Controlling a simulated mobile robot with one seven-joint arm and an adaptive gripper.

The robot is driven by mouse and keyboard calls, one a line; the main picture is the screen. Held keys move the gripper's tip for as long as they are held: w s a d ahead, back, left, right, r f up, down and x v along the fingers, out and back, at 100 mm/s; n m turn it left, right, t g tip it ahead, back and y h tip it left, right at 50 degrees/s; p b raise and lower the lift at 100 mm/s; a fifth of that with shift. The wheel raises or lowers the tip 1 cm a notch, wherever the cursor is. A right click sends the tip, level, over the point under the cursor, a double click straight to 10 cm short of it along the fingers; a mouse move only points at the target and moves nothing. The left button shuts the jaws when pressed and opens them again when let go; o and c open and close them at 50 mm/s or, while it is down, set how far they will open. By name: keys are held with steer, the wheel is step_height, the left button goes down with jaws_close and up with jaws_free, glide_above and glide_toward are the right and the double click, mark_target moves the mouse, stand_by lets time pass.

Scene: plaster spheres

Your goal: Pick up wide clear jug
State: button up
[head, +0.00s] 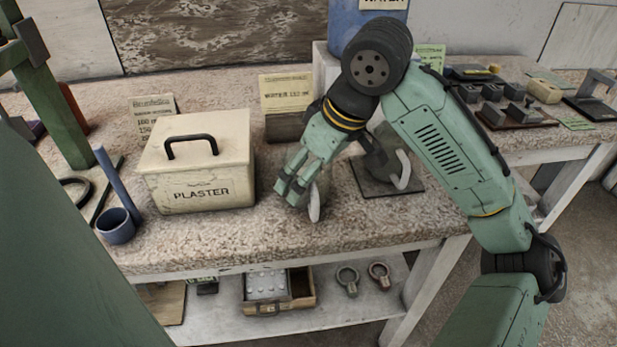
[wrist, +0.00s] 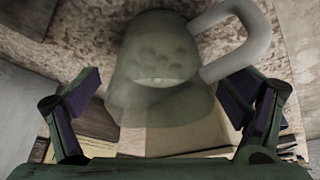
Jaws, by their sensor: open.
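A clear greyish jug (wrist: 152,65) with a thick pale loop handle fills the middle of the wrist view. My gripper (wrist: 160,88) is open, with one finger on each side of the jug. The left finger shows a small gap to its wall; the right finger is close to the handle, and I cannot tell if they touch. In the head view my gripper (head: 292,188) is low over the bench, and the jug (head: 323,187) is partly hidden behind it, its pale handle facing the front. A second clear vessel (head: 381,158) with a pale handle stands on a dark board, partly behind my arm.
A cream PLASTER box (head: 205,190) with a black handle stands left of my gripper. A blue cup (head: 116,228) is at the bench's left front. A sign card (head: 286,92) and a blue WATER container (head: 350,22) are behind. Small moulds (head: 495,92) lie at the right.

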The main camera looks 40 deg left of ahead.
steer(key=shift+c, duration=0.4)
steer(key=c, duration=1.5)
